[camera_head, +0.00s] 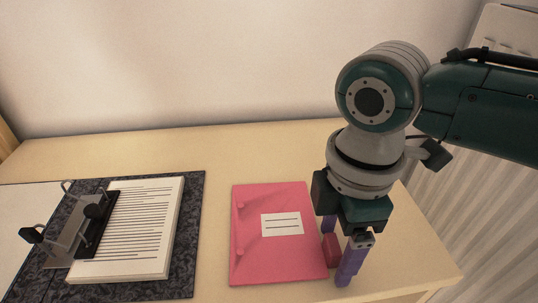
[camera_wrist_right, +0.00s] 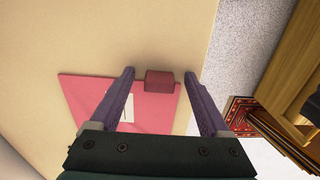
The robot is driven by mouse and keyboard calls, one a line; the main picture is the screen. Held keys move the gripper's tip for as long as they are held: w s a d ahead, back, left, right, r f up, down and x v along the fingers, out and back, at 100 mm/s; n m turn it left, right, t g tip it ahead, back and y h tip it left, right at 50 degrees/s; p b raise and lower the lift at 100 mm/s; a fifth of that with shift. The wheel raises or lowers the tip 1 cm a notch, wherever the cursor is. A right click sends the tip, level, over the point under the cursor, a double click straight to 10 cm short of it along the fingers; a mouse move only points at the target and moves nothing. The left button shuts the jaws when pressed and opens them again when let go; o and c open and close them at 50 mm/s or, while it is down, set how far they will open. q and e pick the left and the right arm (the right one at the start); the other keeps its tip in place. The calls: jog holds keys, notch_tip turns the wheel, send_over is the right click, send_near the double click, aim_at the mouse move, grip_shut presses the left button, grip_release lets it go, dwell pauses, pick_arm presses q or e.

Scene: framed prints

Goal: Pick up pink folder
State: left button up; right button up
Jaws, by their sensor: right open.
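The pink folder (camera_head: 250,256) lies flat on the table, with a white lined label on its cover. A darker red block (camera_head: 331,250) sits at its right edge; I cannot tell whether it is part of the folder. My right gripper (camera_head: 338,258) points down over that edge with its purple fingers open. In the right wrist view the block (camera_wrist_right: 159,82) shows between the open fingers (camera_wrist_right: 159,75), with the folder (camera_wrist_right: 152,112) behind it, partly hidden by the gripper. I see no grip on either. My left gripper is not in view.
The pale wooden table (camera_head: 215,150) has free room behind the folder. To the left, a stack of printed paper (camera_head: 145,225) lies on a dark speckled board (camera_head: 187,215), with a metal clip mechanism (camera_head: 75,240). A wall is behind; a ribbed radiator (camera_head: 460,215) is at right.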

grip_shut()
dwell(0.6)
